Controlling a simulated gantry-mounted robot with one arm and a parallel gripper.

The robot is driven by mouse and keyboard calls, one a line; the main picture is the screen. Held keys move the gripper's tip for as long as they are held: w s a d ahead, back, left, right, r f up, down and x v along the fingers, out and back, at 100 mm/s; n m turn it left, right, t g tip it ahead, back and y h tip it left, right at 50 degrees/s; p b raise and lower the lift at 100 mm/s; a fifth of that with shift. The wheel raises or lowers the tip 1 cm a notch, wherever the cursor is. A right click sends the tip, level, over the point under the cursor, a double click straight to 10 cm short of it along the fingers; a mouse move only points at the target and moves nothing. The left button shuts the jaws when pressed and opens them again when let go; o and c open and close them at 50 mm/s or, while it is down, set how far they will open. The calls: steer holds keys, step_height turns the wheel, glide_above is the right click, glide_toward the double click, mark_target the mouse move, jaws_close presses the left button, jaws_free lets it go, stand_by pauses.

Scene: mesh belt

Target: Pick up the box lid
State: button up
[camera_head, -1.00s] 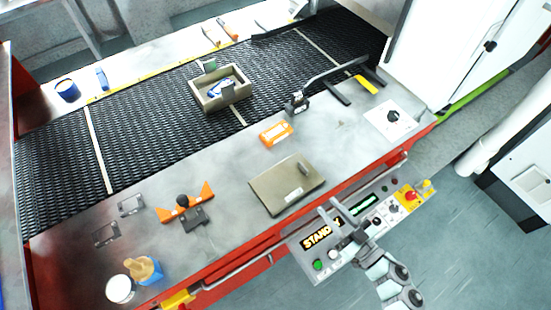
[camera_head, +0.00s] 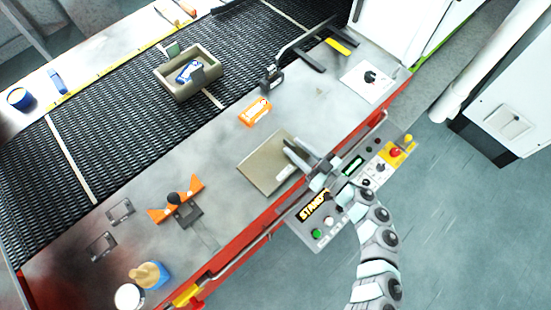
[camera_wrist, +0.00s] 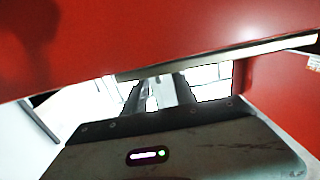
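The box lid (camera_head: 258,168), a flat olive-tan plate, lies on the grey metal worktop near its front edge in the head view. My gripper (camera_head: 288,152) is over the lid's right side, with its two fingers apart and nothing seen between them. It hides that side of the lid and the lid's raised tab. I cannot tell whether it touches the lid. An open tan box (camera_head: 168,83) with a blue-and-white item inside stands on the black mesh belt. The wrist view shows a red surface across the top and my gripper's dark body below; the lid is not clear there.
An orange item (camera_head: 255,111) lies behind the lid. An orange-and-black fixture (camera_head: 177,201) is to its left. A control panel (camera_head: 325,205) and a rail run along the front edge under my arm. The worktop left of the lid has bare room.

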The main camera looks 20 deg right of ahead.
steer(key=x, duration=0.3)
steer(key=shift+w, duration=0.3)
steer(key=shift+s, duration=0.1)
jaws_close()
stand_by(1.0)
